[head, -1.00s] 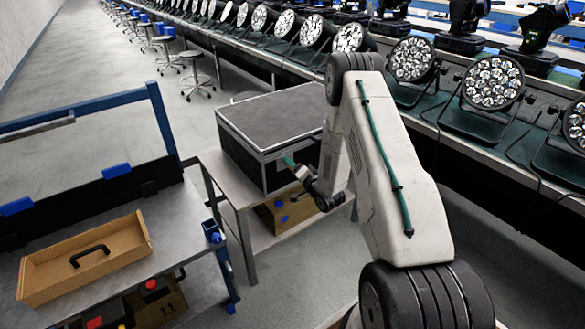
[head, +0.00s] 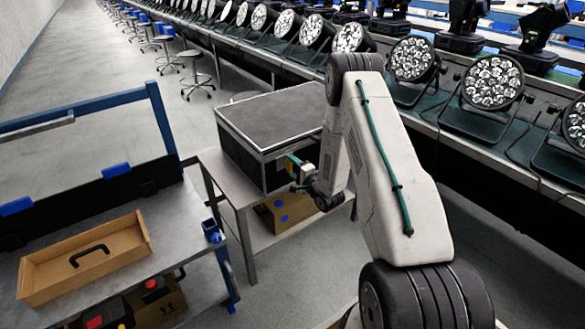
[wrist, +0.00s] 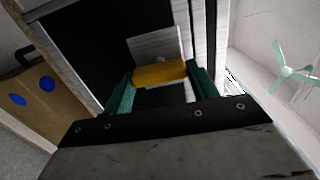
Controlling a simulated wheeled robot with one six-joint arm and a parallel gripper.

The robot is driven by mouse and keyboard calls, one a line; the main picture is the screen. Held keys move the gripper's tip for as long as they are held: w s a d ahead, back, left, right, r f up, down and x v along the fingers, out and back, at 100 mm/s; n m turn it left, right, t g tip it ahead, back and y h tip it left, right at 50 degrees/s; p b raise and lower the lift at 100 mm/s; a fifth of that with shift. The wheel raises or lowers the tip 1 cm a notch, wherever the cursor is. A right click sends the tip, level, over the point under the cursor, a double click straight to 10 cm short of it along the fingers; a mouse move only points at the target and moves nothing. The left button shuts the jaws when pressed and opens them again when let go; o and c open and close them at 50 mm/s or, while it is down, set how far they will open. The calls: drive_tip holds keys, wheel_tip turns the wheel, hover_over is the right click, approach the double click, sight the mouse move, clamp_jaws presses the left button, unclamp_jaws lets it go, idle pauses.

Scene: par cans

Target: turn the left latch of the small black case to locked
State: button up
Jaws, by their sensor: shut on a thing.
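The small black case (head: 270,118) lies shut on a grey table, its grey top up. In the wrist view its black side (wrist: 85,55) fills the upper middle, with bright metal edging at the right. A yellow latch tab (wrist: 160,74) sits in front of a pale metal plate (wrist: 150,44) on that side. My gripper (wrist: 161,80) has its two teal fingers at either end of the tab and is shut on it. In the head view my gripper (head: 292,168) is at the case's near side, and my arm hides the case's right end. The other latch is not visible.
Under the case, a brown box with blue spots (head: 284,211) stands on the table's lower shelf. A workbench with an open cardboard tray (head: 130,262) stands at the left. Par cans (head: 492,82) line the long bench at the right. Floor is free between the tables.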

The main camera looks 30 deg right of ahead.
idle(0.3)
drive_tip(key=o, duration=1)
drive_tip(key=shift+s, duration=0.15)
drive_tip(key=s, duration=0.7)
drive_tip(key=shift+s+d, duration=0.15)
drive_tip(key=shift+s, duration=0.15)
